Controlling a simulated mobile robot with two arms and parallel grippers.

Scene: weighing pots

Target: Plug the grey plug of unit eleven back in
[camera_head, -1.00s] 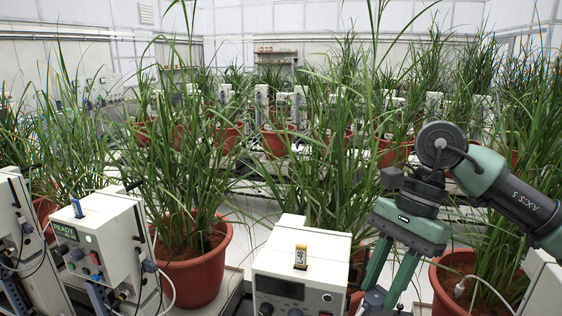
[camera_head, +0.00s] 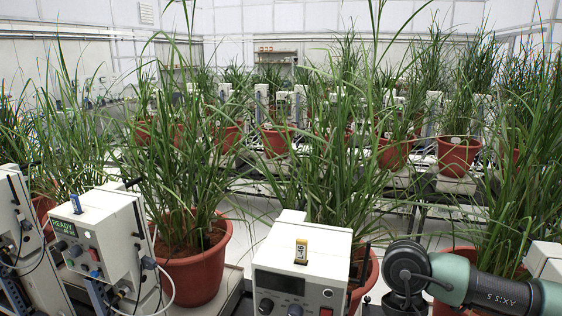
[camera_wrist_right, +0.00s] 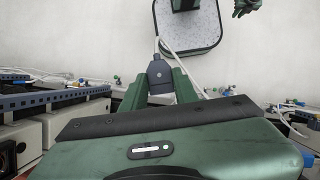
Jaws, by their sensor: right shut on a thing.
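In the right wrist view a dark grey plug (camera_wrist_right: 159,74) sits between the green fingers of my right gripper (camera_wrist_right: 158,84), which is shut on it. A pale cable runs from the plug's far end. In the head view only part of my right arm shows at the bottom right; its gripper and the plug are out of that view. A white instrument box (camera_head: 305,262) with a yellow tag reading about L-46 stands at front centre. I cannot tell which unit is number eleven, and no matching socket can be made out. My left gripper is not in view.
A white box with a green READY display (camera_head: 65,224) stands at the left. Red pots with tall grass (camera_head: 197,270) fill the space behind. In the right wrist view, a speckled grey dark-rimmed plate (camera_wrist_right: 193,27) lies beyond the plug, and a blue slotted rail (camera_wrist_right: 55,97) is at left.

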